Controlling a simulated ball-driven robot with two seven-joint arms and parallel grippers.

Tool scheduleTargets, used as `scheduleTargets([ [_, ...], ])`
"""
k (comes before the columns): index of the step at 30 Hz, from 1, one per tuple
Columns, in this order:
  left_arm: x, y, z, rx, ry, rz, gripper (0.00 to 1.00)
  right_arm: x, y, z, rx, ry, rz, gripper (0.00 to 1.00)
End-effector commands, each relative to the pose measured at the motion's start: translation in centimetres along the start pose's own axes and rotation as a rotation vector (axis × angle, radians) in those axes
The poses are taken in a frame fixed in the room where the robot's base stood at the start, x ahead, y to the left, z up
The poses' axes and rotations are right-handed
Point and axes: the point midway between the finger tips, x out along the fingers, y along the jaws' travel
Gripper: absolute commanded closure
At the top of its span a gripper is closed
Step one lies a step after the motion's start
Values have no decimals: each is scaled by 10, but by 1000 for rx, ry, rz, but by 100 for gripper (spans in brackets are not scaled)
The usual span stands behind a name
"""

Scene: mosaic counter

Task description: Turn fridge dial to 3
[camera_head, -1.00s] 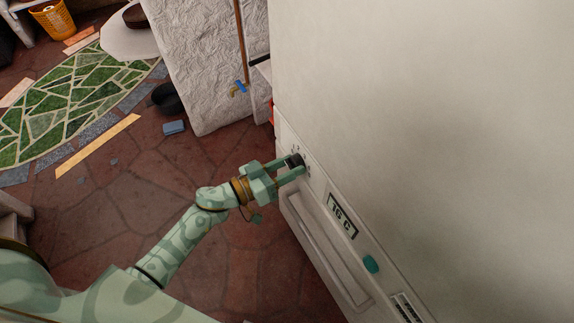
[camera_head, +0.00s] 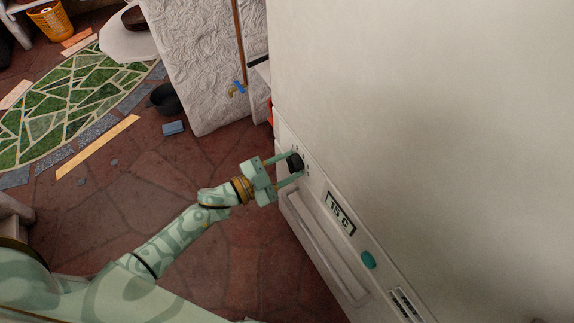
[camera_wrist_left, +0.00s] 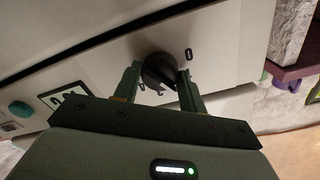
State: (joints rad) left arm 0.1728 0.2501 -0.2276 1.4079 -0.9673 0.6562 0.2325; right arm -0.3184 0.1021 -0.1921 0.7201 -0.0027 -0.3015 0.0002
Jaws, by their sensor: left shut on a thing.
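The black round fridge dial (camera_head: 295,162) sits on the pale front panel of the large white fridge (camera_head: 430,120), with small marks around it. My left gripper (camera_head: 297,164) is shut on the dial, one finger on each side. In the left wrist view, the dial (camera_wrist_left: 158,71) shows between the two green fingers (camera_wrist_left: 160,75). My right gripper is not in view.
A small display (camera_head: 340,213) and a teal knob (camera_head: 368,260) sit lower right on the same panel. A white textured block (camera_head: 205,65) stands behind. A blue box (camera_head: 174,128) lies on the stone floor, which is mostly clear left of the fridge.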

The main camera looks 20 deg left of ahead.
Motion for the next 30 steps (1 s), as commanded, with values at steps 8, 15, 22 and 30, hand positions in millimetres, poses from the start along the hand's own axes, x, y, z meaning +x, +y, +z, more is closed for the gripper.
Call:
scheduleTargets([
  [8,-1,1,2,261,-2,1,82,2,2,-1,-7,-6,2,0],
  [15,-1,1,2,487,-3,1,82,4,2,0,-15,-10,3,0],
  [22,-1,1,2,676,-3,2,82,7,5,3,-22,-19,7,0],
  [30,-1,1,2,827,-3,2,82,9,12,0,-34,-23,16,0],
])
